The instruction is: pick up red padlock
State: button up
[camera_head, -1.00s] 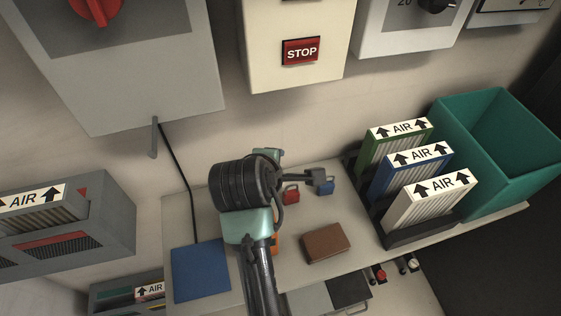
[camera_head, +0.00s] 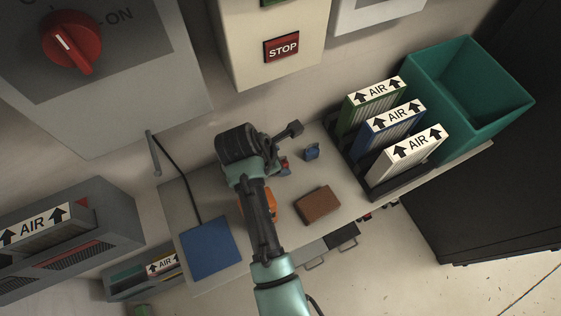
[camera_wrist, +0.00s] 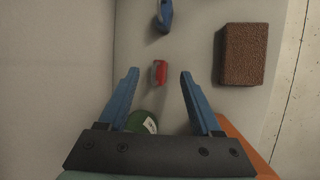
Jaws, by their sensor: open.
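The red padlock (camera_wrist: 160,73) stands on the grey bench top, between and just beyond my open fingertips in the wrist view. In the head view only a small part of the red padlock (camera_head: 285,166) shows beside my arm. My gripper (camera_wrist: 157,72) is open and empty, with its blue fingers spread to either side of the padlock. In the head view my wrist hides most of the fingers. A blue padlock (camera_wrist: 163,15) lies farther off, and it also shows in the head view (camera_head: 312,152).
A brown box (camera_head: 317,205) lies right of the padlock. An orange object (camera_head: 243,203) and a green one (camera_wrist: 146,123) are close to my gripper. Filters stand in a black rack (camera_head: 381,190) beside a green bin (camera_head: 478,92). A blue mat (camera_head: 211,248) lies at left.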

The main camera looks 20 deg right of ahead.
aim_at(285, 162)
jog(key=shift+x, duration=2.8)
jog(key=shift+a, duration=0.1)
grip_shut()
